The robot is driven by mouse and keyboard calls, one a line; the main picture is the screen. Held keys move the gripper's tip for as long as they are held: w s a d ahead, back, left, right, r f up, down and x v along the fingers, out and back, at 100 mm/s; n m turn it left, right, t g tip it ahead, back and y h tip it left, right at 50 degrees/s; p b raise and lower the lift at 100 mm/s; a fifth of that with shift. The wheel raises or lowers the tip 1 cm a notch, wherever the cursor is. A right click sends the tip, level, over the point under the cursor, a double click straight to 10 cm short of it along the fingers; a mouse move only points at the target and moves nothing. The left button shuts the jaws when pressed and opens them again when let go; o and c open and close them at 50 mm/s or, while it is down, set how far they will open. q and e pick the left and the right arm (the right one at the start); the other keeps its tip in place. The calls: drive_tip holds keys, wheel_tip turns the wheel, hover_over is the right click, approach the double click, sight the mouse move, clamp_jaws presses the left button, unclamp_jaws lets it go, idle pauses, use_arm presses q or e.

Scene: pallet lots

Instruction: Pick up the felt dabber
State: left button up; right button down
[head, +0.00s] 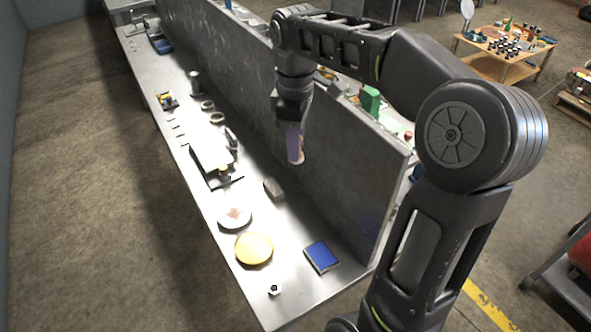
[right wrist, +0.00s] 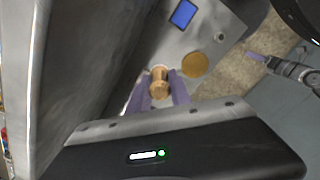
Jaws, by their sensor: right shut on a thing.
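The felt dabber (right wrist: 159,82), a tan, wood-coloured rounded piece, sits between the purple fingers of my right gripper (right wrist: 160,92) in the right wrist view. The gripper is shut on it. In the head view my right gripper (head: 295,143) hangs pointing down beside the grey upright panel, above the bench, and only a little of the dabber shows at the fingertips. My left gripper (right wrist: 257,56) shows small at the right of the right wrist view, away from the dabber. Its jaw gap is too small to make out.
The grey panel (head: 340,160) stands along the bench (head: 290,296), close to my right gripper. On the bench lie a yellow disc (head: 254,248), a white plate (head: 234,216), a blue booklet (head: 321,256), a dark block (head: 273,189) and a small white nut-like piece (head: 274,290).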

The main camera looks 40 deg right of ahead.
wheel_tip(320, 180, up, 4)
drive_tip(key=p, duration=0.2)
drive_tip(key=shift+r+p, duration=0.2)
drive_tip(key=shift+p, duration=0.15)
idle(0.3)
